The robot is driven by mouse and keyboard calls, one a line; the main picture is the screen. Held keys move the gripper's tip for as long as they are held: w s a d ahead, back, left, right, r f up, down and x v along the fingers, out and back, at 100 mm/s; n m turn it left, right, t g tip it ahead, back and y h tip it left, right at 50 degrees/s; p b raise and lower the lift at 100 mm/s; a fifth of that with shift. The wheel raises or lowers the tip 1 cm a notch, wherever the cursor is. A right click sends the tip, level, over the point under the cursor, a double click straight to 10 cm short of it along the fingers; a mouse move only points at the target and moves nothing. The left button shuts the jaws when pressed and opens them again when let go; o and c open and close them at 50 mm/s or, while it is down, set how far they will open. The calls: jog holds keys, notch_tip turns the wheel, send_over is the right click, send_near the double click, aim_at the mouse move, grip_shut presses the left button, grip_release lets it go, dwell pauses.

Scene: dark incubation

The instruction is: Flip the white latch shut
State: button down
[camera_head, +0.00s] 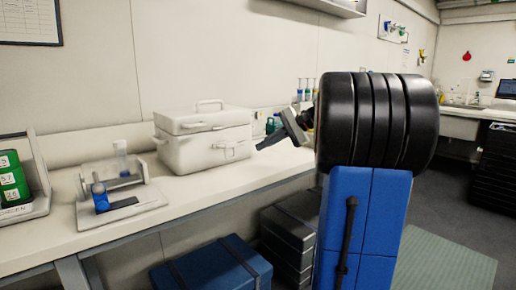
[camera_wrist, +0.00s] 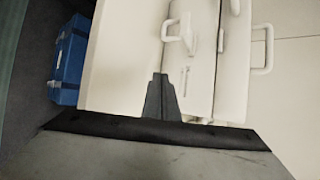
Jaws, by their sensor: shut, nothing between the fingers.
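A white lidded box (camera_head: 190,155) stands on the bench, its lid down and its top handle upright. The white latch (camera_head: 228,152) is on the side of the box that faces my gripper. In the wrist view, the latch (camera_wrist: 181,32) shows as a pale loop standing out from the box body (camera_wrist: 192,85), below the lid seam. I cannot tell whether it is engaged. My gripper (camera_head: 259,147) is shut and empty, just right of the box, its fingers pointing at it. In the wrist view, the fingertips (camera_wrist: 160,77) are apart from the latch.
The white bench top (camera_wrist: 120,60) is clear in front of the box. Bottles (camera_head: 272,125) stand behind my gripper. A blue case (camera_wrist: 69,60) sits below the bench.

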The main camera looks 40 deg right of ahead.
jog(key=x, duration=0.9)
jog(key=shift+a, duration=0.1)
jog(key=shift+s+a+r, duration=0.6)
jog(key=shift+s+r, duration=0.1)
jog(key=shift+s, duration=0.15)
jog(key=shift+s+a+r, duration=0.3)
jog(key=shift+s+a, duration=0.2)
jog(key=shift+a, duration=0.05)
